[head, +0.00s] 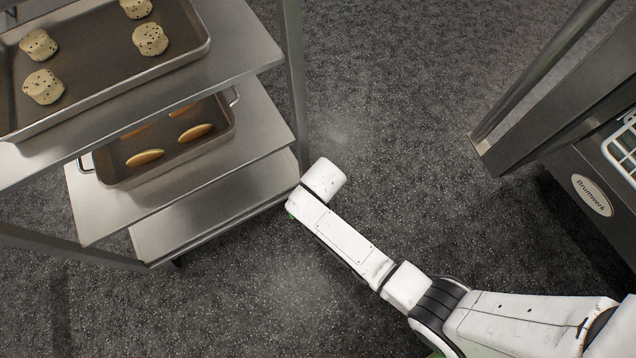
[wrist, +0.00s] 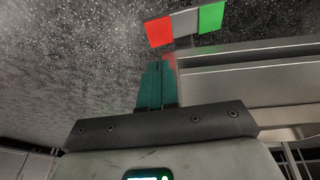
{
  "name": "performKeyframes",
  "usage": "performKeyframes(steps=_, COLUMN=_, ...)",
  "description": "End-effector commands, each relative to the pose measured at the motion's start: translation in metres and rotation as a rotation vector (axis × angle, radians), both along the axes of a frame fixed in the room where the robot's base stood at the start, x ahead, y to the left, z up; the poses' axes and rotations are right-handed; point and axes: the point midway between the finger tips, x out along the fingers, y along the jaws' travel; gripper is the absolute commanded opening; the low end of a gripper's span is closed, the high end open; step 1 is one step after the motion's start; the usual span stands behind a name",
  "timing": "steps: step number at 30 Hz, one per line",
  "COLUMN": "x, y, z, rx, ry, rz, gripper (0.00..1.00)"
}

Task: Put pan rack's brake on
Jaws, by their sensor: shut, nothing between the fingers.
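The pan rack (head: 215,208) is a metal rack with several shelves at the left of the head view. In the wrist view, a bar with a red end, a grey middle and a green end (wrist: 186,22) shows at the top, beside the rack's metal edge (wrist: 250,55); it looks like the brake pedal. My gripper (wrist: 160,65) has teal fingers, shut and empty. Its tips are just below the red end in the picture; I cannot tell if they touch. In the head view my arm hides the gripper and the pedal.
A pan of speckled dough pieces (head: 100,100) is on the upper shelf, and a pan of golden pastries (head: 190,150) is below. A dark appliance with a "Brumwerk" label (head: 592,195) stands at the right. The speckled floor (head: 410,90) between is clear.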

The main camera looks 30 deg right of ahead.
Motion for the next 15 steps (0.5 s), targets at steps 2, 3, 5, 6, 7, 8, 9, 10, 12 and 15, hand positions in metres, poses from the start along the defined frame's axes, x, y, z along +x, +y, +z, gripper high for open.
performKeyframes(steps=2, x=0.005, y=-0.002, z=-0.022, rx=-0.001, ry=0.001, rz=-0.001, gripper=0.00)
performKeyframes(steps=3, x=0.007, y=-0.002, z=-0.028, rx=-0.001, ry=0.000, rz=-0.001, gripper=0.00)
performKeyframes(steps=5, x=0.010, y=-0.003, z=-0.038, rx=-0.001, ry=0.002, rz=-0.001, gripper=0.00)
performKeyframes(steps=6, x=0.009, y=-0.005, z=-0.044, rx=-0.001, ry=0.002, rz=-0.001, gripper=0.00)
performKeyframes(steps=7, x=0.009, y=-0.006, z=-0.048, rx=-0.001, ry=0.002, rz=-0.001, gripper=0.00)
performKeyframes(steps=8, x=0.008, y=-0.007, z=-0.052, rx=-0.001, ry=0.002, rz=-0.001, gripper=0.00)
performKeyframes(steps=9, x=0.008, y=-0.008, z=-0.056, rx=-0.001, ry=0.002, rz=-0.001, gripper=0.00)
performKeyframes(steps=10, x=0.009, y=-0.008, z=-0.058, rx=-0.001, ry=0.002, rz=-0.001, gripper=0.00)
performKeyframes(steps=12, x=0.009, y=-0.009, z=-0.063, rx=-0.001, ry=0.001, rz=-0.001, gripper=0.00)
performKeyframes(steps=15, x=0.009, y=-0.010, z=-0.067, rx=0.000, ry=0.000, rz=-0.001, gripper=0.00)
